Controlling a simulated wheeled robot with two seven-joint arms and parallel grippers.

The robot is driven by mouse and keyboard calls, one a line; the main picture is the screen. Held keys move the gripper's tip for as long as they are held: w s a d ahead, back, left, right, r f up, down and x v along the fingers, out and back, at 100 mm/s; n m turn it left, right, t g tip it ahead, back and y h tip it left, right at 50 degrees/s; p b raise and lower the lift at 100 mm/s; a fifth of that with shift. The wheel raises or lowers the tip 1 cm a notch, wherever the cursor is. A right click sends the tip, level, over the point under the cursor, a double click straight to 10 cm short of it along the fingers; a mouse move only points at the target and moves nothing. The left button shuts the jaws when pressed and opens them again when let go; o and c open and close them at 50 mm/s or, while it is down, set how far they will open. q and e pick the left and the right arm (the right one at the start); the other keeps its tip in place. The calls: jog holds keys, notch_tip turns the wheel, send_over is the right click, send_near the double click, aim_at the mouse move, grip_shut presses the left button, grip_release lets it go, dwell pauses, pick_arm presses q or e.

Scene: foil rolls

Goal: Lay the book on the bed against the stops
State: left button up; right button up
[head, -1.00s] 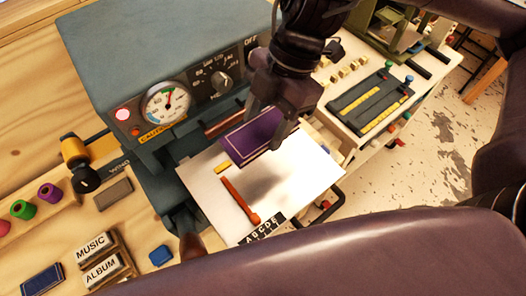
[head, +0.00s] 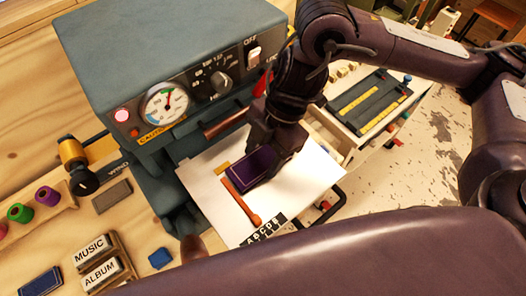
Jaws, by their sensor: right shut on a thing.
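The purple book (head: 247,168) is in my right gripper (head: 270,165), which comes down from above and is shut on the book's right side. The book is over the white bed (head: 205,190), its left edge close beside the yellow stop (head: 222,168) and its near edge close to the orange bar stop (head: 240,203). I cannot tell whether it touches the stops or rests fully on the bed. The gripper hides the book's right end. My left gripper is not in view.
The blue-grey machine (head: 165,55) with gauge and switch stands just behind the bed. A letter strip (head: 263,229) lies at the bed's front edge. MUSIC (head: 91,248) and ALBUM (head: 101,273) blocks lie at lower left. A dark tray (head: 370,100) is at right.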

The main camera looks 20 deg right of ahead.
jog(key=shift+f, duration=0.1)
jog(key=o, duration=1)
jog(key=v, duration=1.2)
jog(key=shift+s, duration=0.1)
